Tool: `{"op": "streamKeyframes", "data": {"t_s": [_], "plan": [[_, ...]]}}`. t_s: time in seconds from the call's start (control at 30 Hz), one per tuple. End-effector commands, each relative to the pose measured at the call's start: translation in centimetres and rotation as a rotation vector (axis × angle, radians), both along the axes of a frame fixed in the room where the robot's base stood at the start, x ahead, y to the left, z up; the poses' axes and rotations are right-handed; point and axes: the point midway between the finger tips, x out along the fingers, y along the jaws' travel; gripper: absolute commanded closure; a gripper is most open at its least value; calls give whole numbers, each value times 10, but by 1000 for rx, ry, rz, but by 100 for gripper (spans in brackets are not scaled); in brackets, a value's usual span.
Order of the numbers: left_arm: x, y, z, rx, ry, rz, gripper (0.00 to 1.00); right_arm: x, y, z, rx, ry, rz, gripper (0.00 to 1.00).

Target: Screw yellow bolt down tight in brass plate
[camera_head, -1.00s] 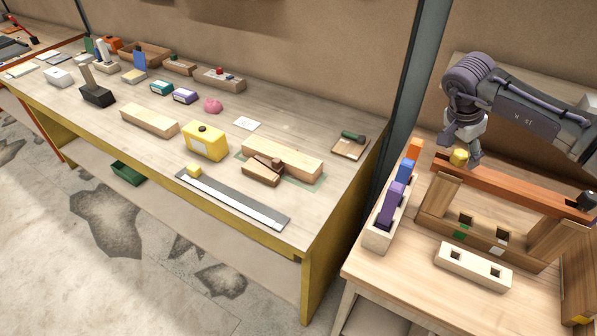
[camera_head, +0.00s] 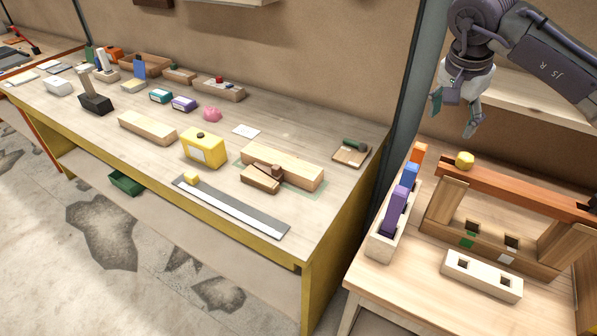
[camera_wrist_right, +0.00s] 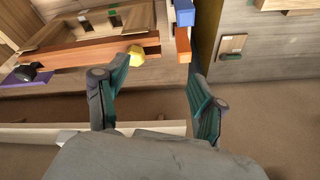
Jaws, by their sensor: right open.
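The yellow bolt (camera_head: 465,160) stands at the left end of the reddish-brown curved stringer (camera_head: 520,190); only its head shows. In the right wrist view the yellow bolt (camera_wrist_right: 136,56) also sits at the end of the stringer (camera_wrist_right: 75,55), just outside the left finger. My right gripper (camera_head: 453,115) is open and empty, above the bolt and apart from it. The right wrist view shows its two fingers (camera_wrist_right: 158,92) spread wide with nothing between them. I cannot make out a brass plate under the bolt. My left gripper is not in view.
A dark bolt or knob (camera_head: 592,204) sits at the stringer's right end. A pale rack (camera_head: 381,243) with orange, blue and purple blocks stands left of the stand. A pale block with two square holes (camera_head: 482,276) lies in front. The long workbench (camera_head: 330,205) is at left.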

Motion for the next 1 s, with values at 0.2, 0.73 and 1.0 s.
{"op": "streamKeyframes", "data": {"t_s": [0.2,0.73,1.0], "plan": [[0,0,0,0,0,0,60,2,39,-24,115,-2,49,31],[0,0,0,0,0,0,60,-9,135,-66,436,18,116,31],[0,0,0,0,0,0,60,-23,187,-78,630,50,126,31]]}}
